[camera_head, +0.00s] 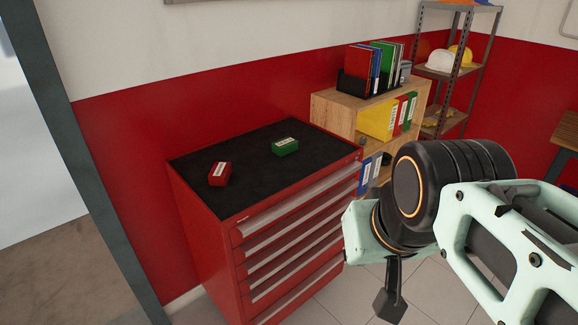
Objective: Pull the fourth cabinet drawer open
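A red tool cabinet (205,243) with a black top stands in the middle of the camera_head view. Its front faces right and carries several stacked drawers with long silver handle strips. The fourth drawer from the top (288,266) looks flush with the others, and all look shut. My arm reaches in from the right, in front of the cabinet's right side. A dark part at its end, seemingly my gripper (390,304), hangs down to the right of the drawers, apart from them in the picture. Its fingers cannot be made out. The arm hides part of the floor there.
A red box (219,174) and a green box (285,146) lie on the cabinet top. A wooden shelf (330,108) with binders stands behind it, and a metal rack (462,50) with helmets at the back right. Tiled floor (340,300) is clear before the drawers.

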